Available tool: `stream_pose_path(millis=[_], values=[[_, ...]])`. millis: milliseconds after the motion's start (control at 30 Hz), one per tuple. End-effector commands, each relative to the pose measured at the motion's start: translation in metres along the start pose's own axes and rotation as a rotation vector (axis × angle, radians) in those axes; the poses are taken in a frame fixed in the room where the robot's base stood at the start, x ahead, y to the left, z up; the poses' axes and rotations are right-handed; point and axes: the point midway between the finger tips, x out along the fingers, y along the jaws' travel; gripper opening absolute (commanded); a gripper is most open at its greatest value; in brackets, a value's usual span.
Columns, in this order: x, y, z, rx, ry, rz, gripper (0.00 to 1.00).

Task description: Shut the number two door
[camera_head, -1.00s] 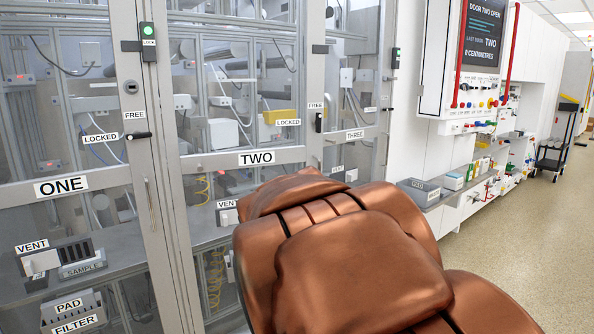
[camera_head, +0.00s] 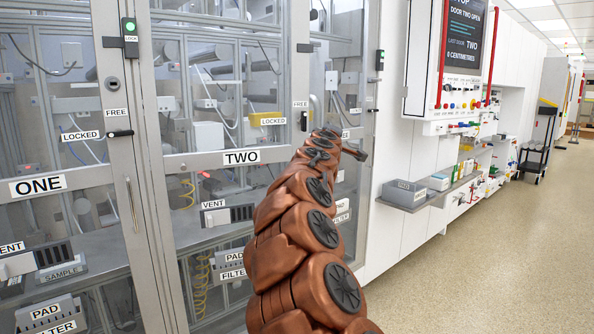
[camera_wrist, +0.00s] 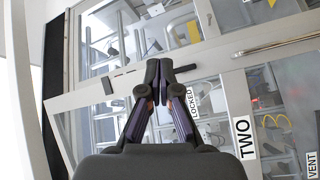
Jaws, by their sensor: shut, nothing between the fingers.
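The number two door (camera_head: 200,160) is a grey-framed glass door with a TWO label (camera_head: 241,157) on its middle rail. The wall screen (camera_head: 466,30) reads DOOR TWO OPEN; any gap is too small to judge in the head view. The door's black handle (camera_head: 303,121) stands upright below FREE, beside the LOCKED label (camera_head: 272,121). In the wrist view, my gripper (camera_wrist: 158,64) is shut and empty in front of the door's edge frame, close to the handle (camera_wrist: 188,69). Contact cannot be told. In the head view my arm hides the door's lower right part.
Door one (camera_head: 80,180) is at left, its handle (camera_head: 120,133) lying level toward LOCKED. A dark cart (camera_head: 537,150) stands farther back. The floor at right is clear.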

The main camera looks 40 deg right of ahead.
Motion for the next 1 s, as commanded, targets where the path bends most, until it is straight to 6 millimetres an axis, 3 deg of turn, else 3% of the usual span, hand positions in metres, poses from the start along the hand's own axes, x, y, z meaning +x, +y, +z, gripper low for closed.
stream_pose_path(millis=[100, 300, 600, 800, 1000], values=[[0.028, -0.024, -0.003, -0.084, 0.100, -0.008, 0.00], [0.056, -0.074, -0.008, -0.199, 0.282, -0.056, 0.00], [0.059, -0.150, -0.007, -0.290, 0.535, -0.151, 0.00], [0.052, -0.171, -0.007, -0.305, 0.613, -0.178, 0.00], [0.053, -0.173, -0.010, -0.306, 0.626, -0.183, 0.00]])
